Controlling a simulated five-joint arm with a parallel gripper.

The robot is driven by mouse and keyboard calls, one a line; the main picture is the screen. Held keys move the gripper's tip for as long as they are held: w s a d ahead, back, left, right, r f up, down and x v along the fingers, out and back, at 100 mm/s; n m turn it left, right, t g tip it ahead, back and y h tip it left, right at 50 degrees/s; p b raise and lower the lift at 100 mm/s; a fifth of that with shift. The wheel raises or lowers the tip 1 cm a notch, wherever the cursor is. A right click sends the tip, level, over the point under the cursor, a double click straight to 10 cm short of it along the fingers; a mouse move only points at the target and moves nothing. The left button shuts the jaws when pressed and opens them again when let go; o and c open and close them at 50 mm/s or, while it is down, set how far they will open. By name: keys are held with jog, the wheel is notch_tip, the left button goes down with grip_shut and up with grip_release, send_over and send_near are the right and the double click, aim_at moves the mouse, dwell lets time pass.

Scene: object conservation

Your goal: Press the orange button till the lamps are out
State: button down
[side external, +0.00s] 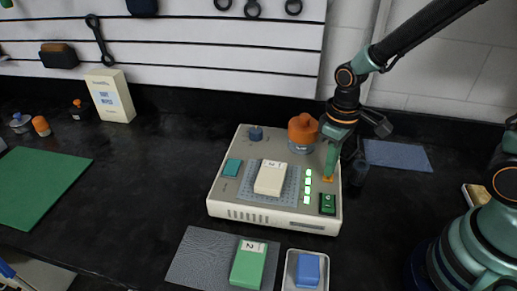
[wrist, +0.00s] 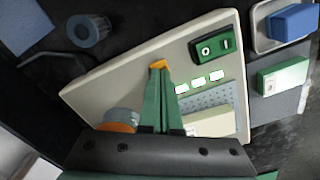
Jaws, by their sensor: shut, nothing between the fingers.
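The orange button (side external: 328,179) is on the right side of the top of a beige device (side external: 222,205). It also shows in the wrist view (wrist: 158,65), partly covered by my fingers. My gripper (side external: 329,173) is shut and empty, its green fingers pointing down with the tips at the button. I cannot tell whether the tips press it or only touch it. In the wrist view my gripper (wrist: 159,74) overlaps the button's near edge. A row of several lamps (side external: 308,182) beside the button is lit bright green-white; some lit lamps (wrist: 198,83) show in the wrist view.
An orange-capped jar (side external: 303,130) stands close behind my fingers. A green rocker switch (side external: 328,204) is in front of the button. A cream block (side external: 270,178) lies on the device's grey pad. A green block (side external: 248,265) and a blue block (side external: 308,270) lie in front.

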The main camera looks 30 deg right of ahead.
jog(key=shift+f, duration=0.6)
dwell(0.3)
dwell(0.5)
jog(key=shift+r, duration=3.55)
jog(key=shift+r, duration=0.1)
jog(key=s+d+r+m+t, duration=0.1)
jog(key=d+r+t, duration=0.1)
jog(key=r, duration=0.3)
jog(key=s+d+r+m+t, duration=0.2)
jog(key=r+t, duration=0.1)
jog(key=r, duration=0.2)
jog(key=shift+d+r+t, duration=0.15)
jog(key=shift+r+t, duration=0.15)
jog(key=shift+r, duration=0.1)
